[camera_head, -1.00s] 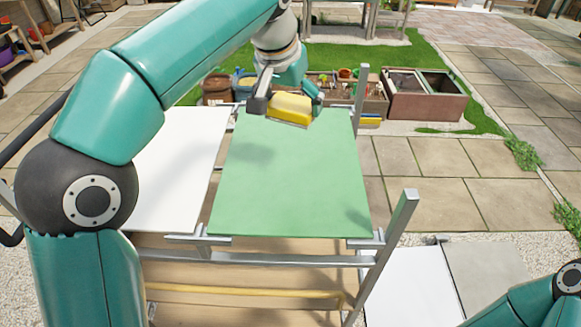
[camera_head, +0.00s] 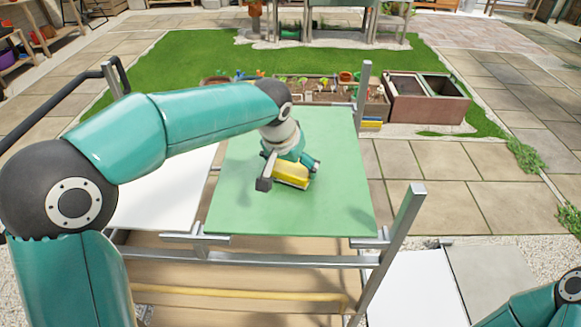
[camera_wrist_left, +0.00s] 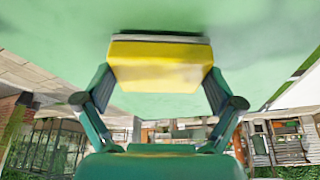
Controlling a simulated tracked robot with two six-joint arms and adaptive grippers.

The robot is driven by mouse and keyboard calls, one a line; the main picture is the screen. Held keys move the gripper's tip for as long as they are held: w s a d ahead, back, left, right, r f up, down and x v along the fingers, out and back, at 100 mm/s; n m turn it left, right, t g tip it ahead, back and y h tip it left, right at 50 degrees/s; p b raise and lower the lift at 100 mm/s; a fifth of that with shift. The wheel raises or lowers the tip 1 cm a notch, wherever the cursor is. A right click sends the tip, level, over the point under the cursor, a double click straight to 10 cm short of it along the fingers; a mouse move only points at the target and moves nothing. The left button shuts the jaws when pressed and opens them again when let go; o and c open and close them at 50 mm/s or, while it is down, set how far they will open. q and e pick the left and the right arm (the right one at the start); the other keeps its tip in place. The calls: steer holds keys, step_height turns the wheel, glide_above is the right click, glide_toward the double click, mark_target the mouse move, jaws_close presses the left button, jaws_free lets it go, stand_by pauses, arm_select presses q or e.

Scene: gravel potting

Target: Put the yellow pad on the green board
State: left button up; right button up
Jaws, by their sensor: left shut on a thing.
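The yellow pad (camera_head: 292,177) is a small block with a grey layer along one edge. My left gripper (camera_head: 288,172) is shut on it, with one finger at each end. The pad is over the middle of the green board (camera_head: 245,205), low to its surface; I cannot tell whether it touches. In the left wrist view the pad (camera_wrist_left: 160,68) sits between both fingers, with the green board (camera_wrist_left: 50,35) behind it. My right gripper is out of view; only part of that arm shows at the bottom right.
A white board (camera_head: 165,205) lies left of the green board. Metal posts (camera_head: 400,235) rise at the rack's right side. Another white panel (camera_head: 410,290) is lower right. Planter boxes (camera_head: 428,105) stand beyond the rack. Most of the green board is bare.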

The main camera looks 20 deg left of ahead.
arm_select(q)
steer(key=shift+f, duration=0.2)
steer(key=shift+f, duration=0.2)
steer(key=o, duration=0.9)
steer(key=shift+c, duration=0.2)
steer(key=shift+r, duration=0.15)
steer(key=shift+r, duration=0.2)
steer(key=v, duration=1.1)
steer(key=shift+s+r, duration=0.25)
steer(key=shift+r, duration=0.05)
